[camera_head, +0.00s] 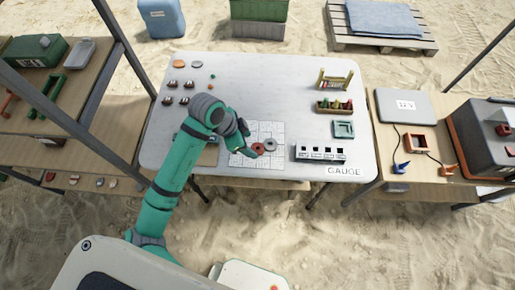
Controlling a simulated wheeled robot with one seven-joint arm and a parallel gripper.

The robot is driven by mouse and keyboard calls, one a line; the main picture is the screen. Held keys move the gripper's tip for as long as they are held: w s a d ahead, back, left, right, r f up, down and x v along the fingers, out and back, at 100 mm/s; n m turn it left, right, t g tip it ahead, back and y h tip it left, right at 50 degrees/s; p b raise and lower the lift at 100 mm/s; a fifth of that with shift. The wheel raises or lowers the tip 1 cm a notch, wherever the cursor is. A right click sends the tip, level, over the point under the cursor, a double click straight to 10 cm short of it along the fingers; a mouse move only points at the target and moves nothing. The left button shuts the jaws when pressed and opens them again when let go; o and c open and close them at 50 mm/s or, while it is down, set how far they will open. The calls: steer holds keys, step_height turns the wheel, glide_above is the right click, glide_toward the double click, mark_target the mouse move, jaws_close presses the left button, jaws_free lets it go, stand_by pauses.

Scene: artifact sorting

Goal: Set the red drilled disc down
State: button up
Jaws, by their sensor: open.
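The red drilled disc (258,149) is at the white grid sheet (240,159) on the light table, with its hole showing. A grey disc (270,144) is just to its right, touching or nearly so. My gripper (251,152) is open at the left side of the red disc. The fingers are small and dark here, so I cannot tell whether they touch the disc or whether it lies flat on the sheet. My green arm reaches in from the lower left and hides part of the table.
A white slotted gauge block (321,153) stands right of the sheet. A green square frame (344,129), a rack of coloured pieces (335,107) and a wooden stand (335,80) are behind it. Several small pieces lie at the table's back left. The back middle is clear.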

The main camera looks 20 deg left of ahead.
mark_target(259, 149)
steer(key=shift+w+x, duration=0.15)
steer(key=shift+x, duration=1.2)
steer(key=shift+w+x, duration=0.1)
steer(key=shift+x, duration=1.2)
steer(key=shift+d+r, duration=0.1)
steer(key=shift+r, duration=0.05)
steer(key=c, duration=1.2)
